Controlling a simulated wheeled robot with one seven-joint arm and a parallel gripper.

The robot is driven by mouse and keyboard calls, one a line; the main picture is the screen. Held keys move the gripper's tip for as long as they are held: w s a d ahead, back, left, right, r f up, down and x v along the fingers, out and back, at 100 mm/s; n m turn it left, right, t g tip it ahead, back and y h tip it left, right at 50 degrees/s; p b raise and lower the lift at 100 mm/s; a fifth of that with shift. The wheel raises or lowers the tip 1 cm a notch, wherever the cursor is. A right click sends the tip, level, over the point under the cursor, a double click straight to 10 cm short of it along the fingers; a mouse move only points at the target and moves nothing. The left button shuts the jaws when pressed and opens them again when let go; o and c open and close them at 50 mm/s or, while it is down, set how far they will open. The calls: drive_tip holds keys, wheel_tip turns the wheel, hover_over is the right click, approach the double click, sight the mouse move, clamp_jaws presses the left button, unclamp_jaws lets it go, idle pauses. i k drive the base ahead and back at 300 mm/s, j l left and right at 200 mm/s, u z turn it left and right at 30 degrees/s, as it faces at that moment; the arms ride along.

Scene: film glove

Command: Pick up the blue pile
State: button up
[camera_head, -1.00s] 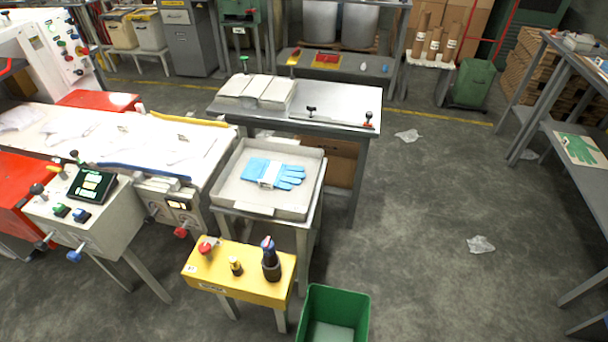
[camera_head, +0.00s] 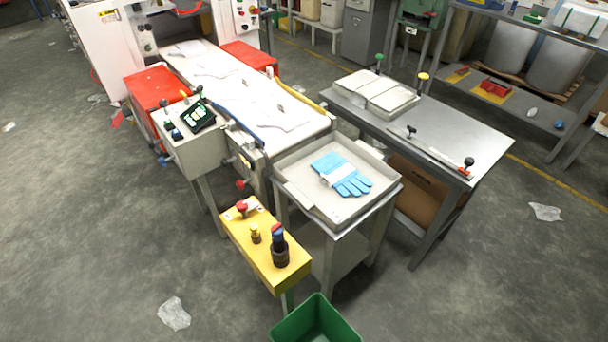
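The blue pile (camera_head: 351,184) is a small stack of blue gloves with a white band around it. It lies in the shallow grey tray (camera_head: 289,192) on top of a metal stand, right of centre in the head view. The fingers of the gloves point to the lower right. Bare tray floor shows around the pile. My gripper is not in view.
A yellow control box (camera_head: 262,252) stands in front of the tray, with a green bin (camera_head: 316,322) below it. A conveyor bed (camera_head: 262,108) meets the tray's far left side. A steel table (camera_head: 452,128) stands behind it. Floor is open at left and right.

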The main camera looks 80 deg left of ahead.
sight(338, 175)
drive_tip(key=i+j+u, duration=0.1)
drive_tip(key=u, duration=0.3)
drive_tip(key=i+u, duration=0.5)
drive_tip(key=u, duration=0.35)
drive_tip(key=i+l+u, duration=0.1)
drive_tip(key=u, duration=0.3)
drive_tip(key=i+l+u, duration=0.2)
drive_tip(key=u, duration=0.2)
drive_tip(key=i+l+u, duration=0.15)
drive_tip(key=u, duration=0.35)
drive_tip(key=i+l+u, duration=0.25)
drive_tip(key=u, duration=0.2)
drive_tip(key=i+l+u, duration=0.15)
drive_tip(key=l+u, duration=0.15)
drive_tip(key=u, duration=0.2)
drive_tip(key=l+u, duration=0.3)
drive_tip(key=u, duration=0.15)
drive_tip(key=i+l+u, duration=0.1)
drive_tip(key=l+u, duration=0.4)
drive_tip(key=i+l+u, duration=0.1)
drive_tip(key=u, duration=0.35)
drive_tip(key=i+l+u, duration=0.1)
drive_tip(key=l+u, duration=0.35)
drive_tip(key=i+l+u, duration=0.15)
drive_tip(key=u, duration=0.2)
